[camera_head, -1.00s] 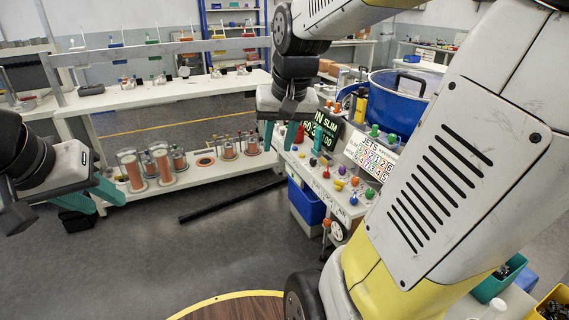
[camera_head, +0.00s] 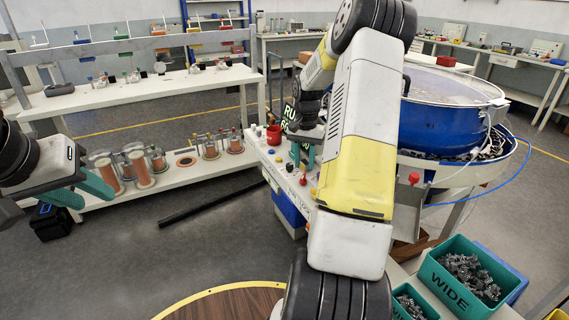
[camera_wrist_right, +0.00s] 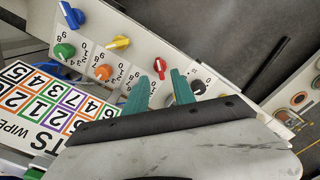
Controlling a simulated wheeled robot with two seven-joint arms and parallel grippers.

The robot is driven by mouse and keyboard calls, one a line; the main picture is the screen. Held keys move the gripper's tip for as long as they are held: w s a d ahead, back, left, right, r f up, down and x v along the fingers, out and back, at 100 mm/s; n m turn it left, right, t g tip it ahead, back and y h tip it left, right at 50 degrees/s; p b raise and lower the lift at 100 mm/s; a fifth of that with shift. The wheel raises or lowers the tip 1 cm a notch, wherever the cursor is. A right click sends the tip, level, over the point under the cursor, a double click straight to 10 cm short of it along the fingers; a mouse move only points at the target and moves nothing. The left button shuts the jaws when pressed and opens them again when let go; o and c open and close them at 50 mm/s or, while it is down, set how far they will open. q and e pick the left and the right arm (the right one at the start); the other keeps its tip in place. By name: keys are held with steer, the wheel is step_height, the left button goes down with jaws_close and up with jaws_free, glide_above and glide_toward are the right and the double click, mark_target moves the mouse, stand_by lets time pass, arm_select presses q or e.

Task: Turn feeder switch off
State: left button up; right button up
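The control panel (camera_head: 280,160) is partly hidden behind my right arm in the head view. In the right wrist view it shows blue (camera_wrist_right: 70,14), yellow (camera_wrist_right: 118,42), green (camera_wrist_right: 64,50), orange (camera_wrist_right: 104,72) and black (camera_wrist_right: 197,87) knobs, plus a red knob (camera_wrist_right: 160,68). I cannot tell which is the feeder switch. My right gripper (camera_wrist_right: 160,76) is open, its teal fingertips apart over the panel on either side of the red knob; contact is unclear. It also shows in the head view (camera_head: 303,154). My left gripper (camera_head: 88,188) is open and empty, away from the panel.
The blue feeder bowl (camera_head: 445,115) stands right of my right arm. Green bins of parts, one marked WIDE (camera_head: 465,265), stand at the lower right. A number card (camera_wrist_right: 50,105) lies beside the knobs.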

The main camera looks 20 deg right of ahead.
mark_target(303, 176)
steer(key=shift+f, duration=2.3)
jaws_close()
